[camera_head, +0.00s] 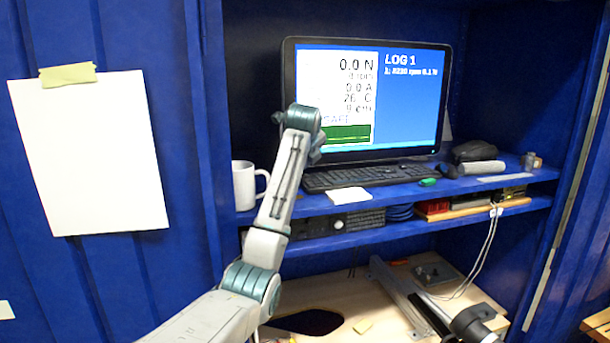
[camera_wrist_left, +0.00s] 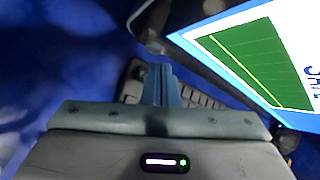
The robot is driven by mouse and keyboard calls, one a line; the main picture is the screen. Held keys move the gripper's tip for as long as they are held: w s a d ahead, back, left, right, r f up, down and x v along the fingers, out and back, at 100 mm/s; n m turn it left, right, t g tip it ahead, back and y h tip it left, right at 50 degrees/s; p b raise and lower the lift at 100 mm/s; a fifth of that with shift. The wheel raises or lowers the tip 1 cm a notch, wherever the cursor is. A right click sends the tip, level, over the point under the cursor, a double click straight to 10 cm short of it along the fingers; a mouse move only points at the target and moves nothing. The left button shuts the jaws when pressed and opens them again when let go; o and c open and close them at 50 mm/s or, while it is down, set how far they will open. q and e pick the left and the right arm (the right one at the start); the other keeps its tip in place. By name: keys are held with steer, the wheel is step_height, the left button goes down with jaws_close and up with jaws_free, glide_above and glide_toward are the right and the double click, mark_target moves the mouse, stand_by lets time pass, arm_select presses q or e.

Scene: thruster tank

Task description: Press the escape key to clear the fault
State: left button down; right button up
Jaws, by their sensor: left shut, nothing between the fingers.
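The black keyboard (camera_head: 375,175) lies on the blue shelf below the monitor (camera_head: 410,95). The monitor shows readings, a green graph and "LOG 1" on blue. My left arm rises in front of the keyboard's left end, and its wrist covers part of the screen in the head view. My left gripper (camera_wrist_left: 160,80) is shut and empty, with its blue fingers over the keyboard (camera_wrist_left: 200,98) in the left wrist view. The escape key cannot be made out; the arm and fingers hide that area. Whether the fingertips touch a key cannot be told. My right gripper is not in view.
A white mug (camera_head: 245,186) stands left of my left arm. A white pad (camera_head: 349,196) and a green item (camera_head: 428,182) lie before the keyboard. Below is a wooden surface (camera_head: 340,290) with a metal rail.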

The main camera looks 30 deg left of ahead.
arm_select(q)
steer(key=shift+r, duration=2.5)
steer(key=shift+f, duration=0.15)
